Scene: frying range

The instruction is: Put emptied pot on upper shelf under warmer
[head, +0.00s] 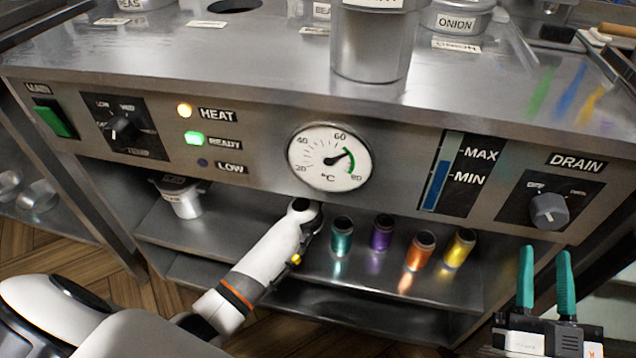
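A steel pot (370,45) with a white label stands upright on the warmer's top; its upper part is cut off by the frame. Another small steel pot (184,203) stands at the left end of the upper shelf (235,232), partly behind the panel edge. I cannot tell which pot is emptied. My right gripper (546,252) has two teal fingers standing apart with nothing between them, at the lower right in front of the shelf's right end. My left arm reaches from the lower left to the shelf front; its gripper does not show.
Several coloured cylinders (381,236) stand on the shelf right of my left arm. The warmer panel (262,120) overhangs the shelf, with a projecting drain knob (548,210). An onion pot (457,20) sits in the top at the back. Shelf room shows between the small pot and my arm.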

